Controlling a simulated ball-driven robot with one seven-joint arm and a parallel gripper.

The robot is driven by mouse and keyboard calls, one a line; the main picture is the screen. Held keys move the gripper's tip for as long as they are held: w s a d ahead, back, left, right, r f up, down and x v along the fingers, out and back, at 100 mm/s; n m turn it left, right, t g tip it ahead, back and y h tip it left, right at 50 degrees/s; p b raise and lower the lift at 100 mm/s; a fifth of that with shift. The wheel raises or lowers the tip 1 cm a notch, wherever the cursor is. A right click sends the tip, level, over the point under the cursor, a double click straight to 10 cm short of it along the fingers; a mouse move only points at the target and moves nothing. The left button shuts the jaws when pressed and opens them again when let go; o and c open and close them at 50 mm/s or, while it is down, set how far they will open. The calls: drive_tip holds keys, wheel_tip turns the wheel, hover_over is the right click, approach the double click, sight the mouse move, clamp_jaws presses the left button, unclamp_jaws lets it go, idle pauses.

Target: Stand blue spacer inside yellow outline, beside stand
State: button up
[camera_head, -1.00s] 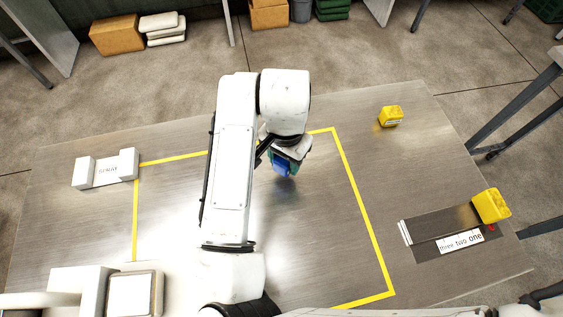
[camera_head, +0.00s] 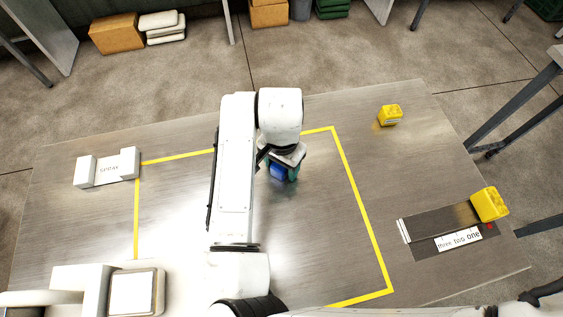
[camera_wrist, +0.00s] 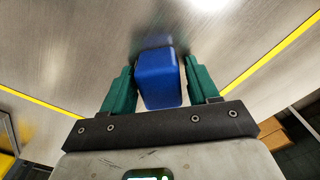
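The blue spacer (camera_head: 278,171) is between the green fingers of my gripper (camera_head: 284,174), over the part of the table inside the yellow outline (camera_head: 360,210). A white labelled holder with two raised ends (camera_head: 108,169) stands left of the outline and may be the stand. My arm hides part of the outline.
A yellow block (camera_head: 390,115) stands at the back right. Another yellow block (camera_head: 490,203) is at the end of a dark strip (camera_head: 440,222) by a number label. A white fixture with a square pad (camera_head: 132,291) is at the front left. The outline's right interior is bare.

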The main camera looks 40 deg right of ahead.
drive_tip(key=shift+o, duration=1)
wheel_tip(320, 180, up, 12)
drive_tip(key=shift+r+b, duration=0.2)
drive_tip(key=shift+b, duration=0.1)
